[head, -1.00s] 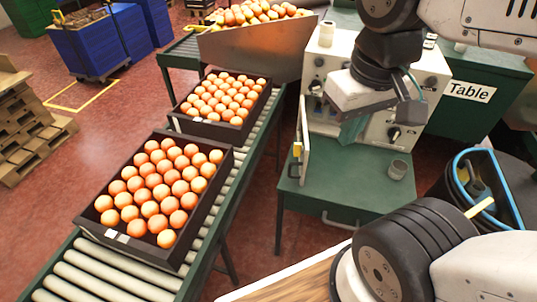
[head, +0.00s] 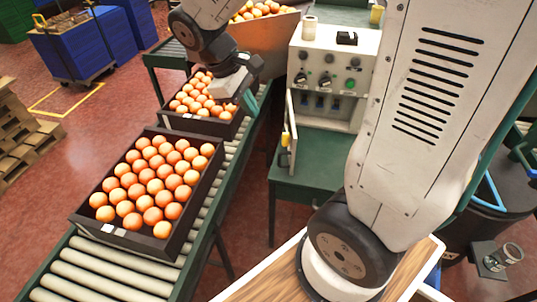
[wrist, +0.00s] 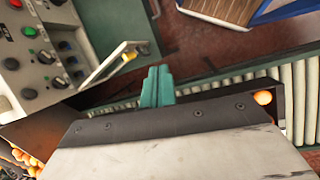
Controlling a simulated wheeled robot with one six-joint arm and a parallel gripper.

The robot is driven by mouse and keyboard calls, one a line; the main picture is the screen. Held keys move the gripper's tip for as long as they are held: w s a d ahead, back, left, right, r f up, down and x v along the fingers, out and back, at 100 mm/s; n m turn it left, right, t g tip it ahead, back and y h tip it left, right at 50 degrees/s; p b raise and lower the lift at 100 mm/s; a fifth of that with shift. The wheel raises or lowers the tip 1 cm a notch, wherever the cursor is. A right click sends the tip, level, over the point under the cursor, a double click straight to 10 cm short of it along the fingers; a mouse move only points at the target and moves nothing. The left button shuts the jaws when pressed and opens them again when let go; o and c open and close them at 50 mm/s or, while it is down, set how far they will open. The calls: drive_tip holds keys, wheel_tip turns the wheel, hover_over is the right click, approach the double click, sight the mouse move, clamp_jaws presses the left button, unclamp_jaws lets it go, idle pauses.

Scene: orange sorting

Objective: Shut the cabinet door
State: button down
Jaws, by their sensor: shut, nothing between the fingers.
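The beige control cabinet (head: 335,62) stands on a green table, with knobs and a green button on its front. Its door (head: 291,122) stands open at the left side of the front, seen almost edge-on, with a yellow handle (head: 286,140). Switches show inside the opening. In the wrist view the open door (wrist: 108,66) and its yellow handle (wrist: 128,57) lie left of the fingers. My gripper (head: 252,104) is left of the door, by the rear crate's right side, apart from the door. Its teal fingers (wrist: 157,85) are together and empty.
A front crate of oranges (head: 190,226) and a rear crate (head: 185,124) sit on the roller conveyor (head: 97,270), left of the cabinet. A metal bin of oranges (head: 272,45) is behind. My arm hides the table's right part.

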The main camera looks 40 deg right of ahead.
drive_tip(key=w+f+n+g+h, duration=0.15)
drive_tip(key=w+f+n, duration=0.3)
drive_tip(key=f, duration=0.55)
drive_tip(key=w+f+n+h, duration=0.3)
drive_tip(key=w+f, duration=0.3)
drive_tip(key=f, duration=0.5)
drive_tip(key=d+r+x, duration=0.1)
drive_tip(key=r+x, duration=0.1)
drive_tip(key=x, duration=1)
drive_tip(key=shift+s+d, duration=0.5)
drive_tip(key=shift+d, duration=0.1)
drive_tip(key=shift+f+y, duration=0.1)
drive_tip(key=shift+y, duration=0.15)
